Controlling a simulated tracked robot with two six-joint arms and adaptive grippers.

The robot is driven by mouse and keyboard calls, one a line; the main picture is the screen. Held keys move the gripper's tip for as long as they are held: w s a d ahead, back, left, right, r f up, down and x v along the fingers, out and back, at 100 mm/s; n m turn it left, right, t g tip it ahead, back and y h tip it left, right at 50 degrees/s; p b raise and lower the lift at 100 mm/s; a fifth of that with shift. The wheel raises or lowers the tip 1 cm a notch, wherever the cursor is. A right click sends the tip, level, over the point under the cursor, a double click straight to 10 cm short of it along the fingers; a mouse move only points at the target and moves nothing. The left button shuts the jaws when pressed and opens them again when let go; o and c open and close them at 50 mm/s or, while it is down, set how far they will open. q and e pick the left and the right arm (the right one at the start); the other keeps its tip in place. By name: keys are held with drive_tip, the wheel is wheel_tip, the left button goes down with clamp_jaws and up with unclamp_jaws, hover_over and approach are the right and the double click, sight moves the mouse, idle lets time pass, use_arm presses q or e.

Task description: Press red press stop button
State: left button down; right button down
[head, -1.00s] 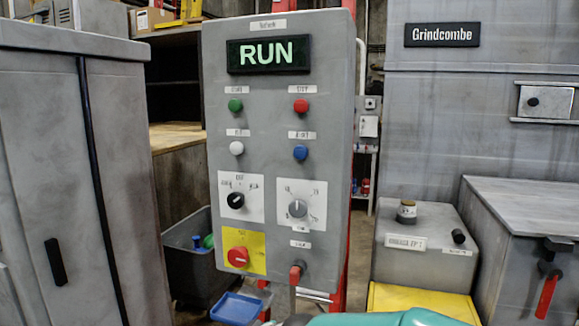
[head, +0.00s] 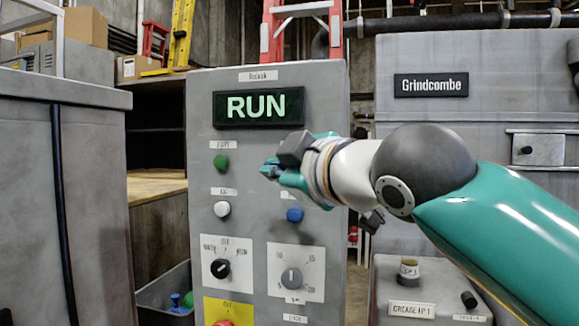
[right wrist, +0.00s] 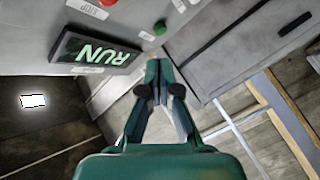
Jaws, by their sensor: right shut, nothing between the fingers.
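The grey control panel (head: 200,130) stands upright ahead, and its display (head: 258,107) reads RUN. My right gripper (head: 268,171) is shut and empty, in front of the panel below the display. The red stop button is hidden behind my gripper in the head view. In the right wrist view, the red button (right wrist: 108,2) shows at the top edge beside a STOP label (right wrist: 87,8), up and left of my fingertips (right wrist: 160,55). I cannot tell how far the tips are from the panel. My left gripper is out of view.
The panel also has a green button (head: 221,162), a white button (head: 222,209), a blue button (head: 295,214) and two dials. A red knob on a yellow plate (head: 230,308) sits at the bottom edge. A grey cabinet (head: 60,200) stands left.

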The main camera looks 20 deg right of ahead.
drive_tip(key=shift+a, duration=0.15)
drive_tip(key=w+d+p, duration=0.5)
drive_tip(key=w, duration=0.2)
drive_tip(key=shift+w, duration=0.2)
idle(0.4)
idle(1.2)
drive_tip(key=shift+w+d+p, duration=0.25)
drive_tip(key=shift+w+p, duration=0.05)
drive_tip(key=shift+p, duration=0.25)
